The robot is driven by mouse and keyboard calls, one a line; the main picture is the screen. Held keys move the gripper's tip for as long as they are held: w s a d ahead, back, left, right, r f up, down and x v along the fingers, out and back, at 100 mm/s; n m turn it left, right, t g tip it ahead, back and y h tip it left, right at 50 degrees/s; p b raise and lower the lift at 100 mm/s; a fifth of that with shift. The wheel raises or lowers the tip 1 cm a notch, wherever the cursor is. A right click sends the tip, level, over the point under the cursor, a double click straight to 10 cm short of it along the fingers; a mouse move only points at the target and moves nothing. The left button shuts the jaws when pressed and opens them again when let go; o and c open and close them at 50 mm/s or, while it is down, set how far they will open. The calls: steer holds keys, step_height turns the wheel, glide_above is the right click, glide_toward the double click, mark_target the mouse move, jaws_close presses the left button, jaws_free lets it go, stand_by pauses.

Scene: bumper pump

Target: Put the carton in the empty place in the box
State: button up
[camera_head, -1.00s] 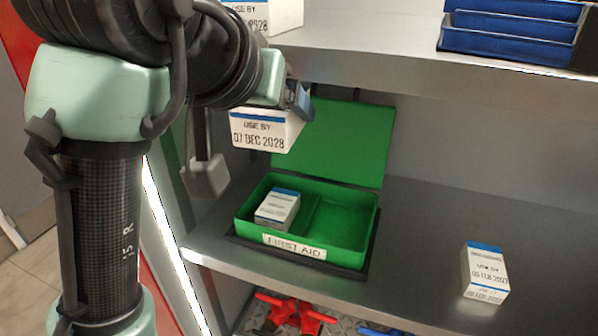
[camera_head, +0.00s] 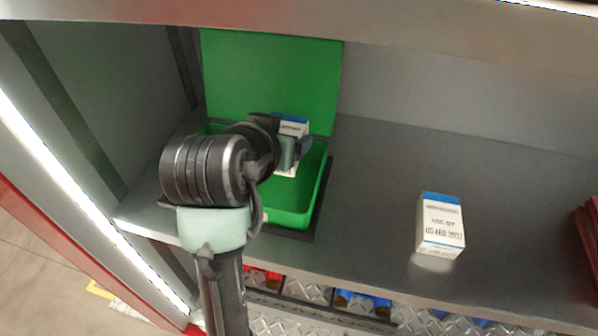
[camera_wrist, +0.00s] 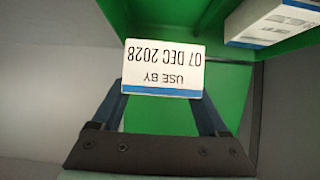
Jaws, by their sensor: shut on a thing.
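My gripper (camera_head: 291,148) is shut on a white carton (camera_head: 293,127) with a blue band. In the wrist view the held carton (camera_wrist: 163,66) shows "USE BY 07 DEC 2028" upside down between the two fingers. The green box (camera_head: 318,195) stands open on the shelf, its lid (camera_head: 270,75) upright at the back. The held carton is over the right part of the box; I cannot tell whether it touches the floor. Another white and blue carton (camera_wrist: 275,22) sits in the box at the upper right of the wrist view. My arm hides the box's left part in the head view.
A separate carton (camera_head: 440,225), dated in February 2027, stands on the grey shelf (camera_head: 385,170) to the right of the box. A red object (camera_head: 588,235) is at the far right. Red and blue items lie below the shelf's front edge.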

mark_target(284, 188)
step_height(284, 188, down, 8)
steer(key=shift+p, duration=0.45)
steer(key=shift+f, duration=0.1)
steer(key=o, duration=1.3)
steer(key=shift+f, duration=0.1)
steer(key=shift+s+r, duration=0.2)
steer(key=shift+r, duration=0.15)
steer(key=b+v, duration=0.1)
steer(key=v, duration=1)
steer(key=shift+s+a, duration=0.15)
steer(key=shift+s, duration=0.15)
steer(key=shift+r, duration=0.15)
